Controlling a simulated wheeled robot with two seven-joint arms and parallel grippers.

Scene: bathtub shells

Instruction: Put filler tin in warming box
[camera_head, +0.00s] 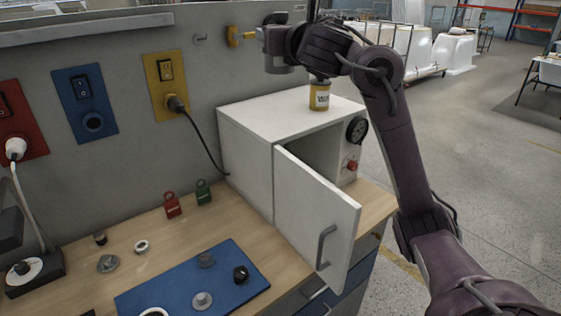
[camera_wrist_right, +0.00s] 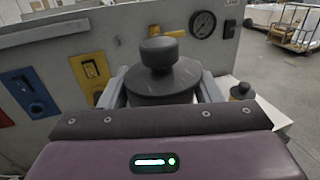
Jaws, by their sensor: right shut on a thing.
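The white warming box (camera_head: 265,108) stands on the bench in the head view, its door (camera_head: 325,215) swung open towards the front. Its opening is dark and looks empty as far as I see. My right gripper (camera_wrist_right: 165,92) is shut on a grey tin (camera_wrist_right: 160,88) with a dark knobbed lid. In the head view this tin (camera_head: 279,66) is held above the back left of the box, partly hidden by my right arm. A yellow labelled tin (camera_head: 319,99) stands on the box top, and its dark lid shows in the wrist view (camera_wrist_right: 242,91). My left gripper is not in view.
A blue mat (camera_head: 150,295) with several small parts lies left of the door. A red padlock-like piece (camera_head: 172,206) and a green one (camera_head: 204,193) stand behind it. A black cord (camera_head: 205,145) hangs from the yellow wall socket (camera_head: 165,80). The wall is close behind the tin.

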